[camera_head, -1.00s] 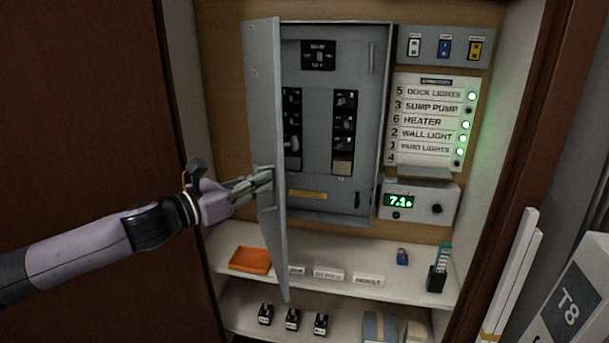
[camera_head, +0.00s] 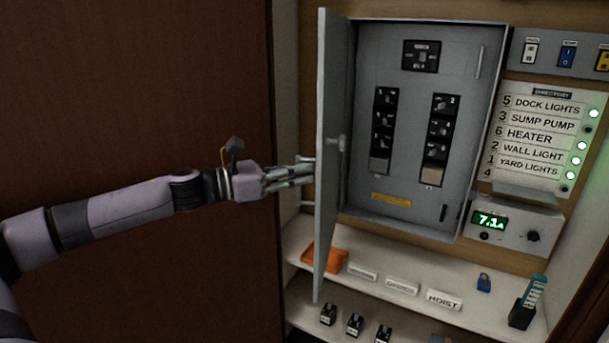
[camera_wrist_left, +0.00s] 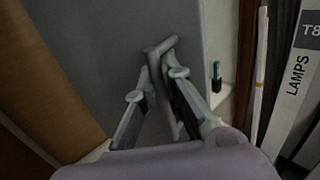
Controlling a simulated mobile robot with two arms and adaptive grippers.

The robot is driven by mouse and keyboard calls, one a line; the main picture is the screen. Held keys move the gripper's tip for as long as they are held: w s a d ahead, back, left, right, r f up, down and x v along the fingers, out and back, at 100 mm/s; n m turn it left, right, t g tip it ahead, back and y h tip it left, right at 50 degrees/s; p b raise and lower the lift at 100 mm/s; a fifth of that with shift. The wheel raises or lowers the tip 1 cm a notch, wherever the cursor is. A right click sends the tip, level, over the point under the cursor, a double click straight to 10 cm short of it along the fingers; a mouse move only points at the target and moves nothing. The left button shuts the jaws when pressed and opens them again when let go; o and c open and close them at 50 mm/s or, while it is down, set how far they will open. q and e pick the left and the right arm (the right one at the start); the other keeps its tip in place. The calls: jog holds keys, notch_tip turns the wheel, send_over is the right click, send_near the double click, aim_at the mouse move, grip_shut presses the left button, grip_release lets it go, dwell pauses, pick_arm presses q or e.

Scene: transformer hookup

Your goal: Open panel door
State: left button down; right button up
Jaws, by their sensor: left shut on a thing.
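The grey panel door (camera_head: 333,95) stands swung out from the left side of the breaker panel (camera_head: 405,170), so the breakers inside show. A small knob-like part (camera_head: 338,142) shows on the door's inner side. My left gripper (camera_head: 306,172) reaches in from the left at the door's free edge, on its outer side. In the left wrist view, my gripper's fingers (camera_wrist_left: 157,95) are closed around the grey handle (camera_wrist_left: 160,46) in front of the grey door face (camera_wrist_left: 105,35). In the head view the handle in the grip is mostly hidden. My right gripper is in neither view.
Right of the panel are switches (camera_head: 567,55), a lit directory (camera_head: 540,140) and a meter (camera_head: 515,222). A shelf (camera_head: 400,305) below holds an orange tray (camera_head: 325,257), labels and a blue padlock (camera_head: 484,282). A brown wall (camera_head: 140,100) lies left of the opening.

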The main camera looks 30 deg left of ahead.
pick_arm(q)
jog(key=shift+r, duration=0.1)
jog(key=c, duration=1.7)
grip_release()
jog(key=shift+d, duration=0.1)
jog(key=v, duration=0.7)
jog(key=shift+s+a, duration=0.2)
jog(key=shift+s, duration=0.05)
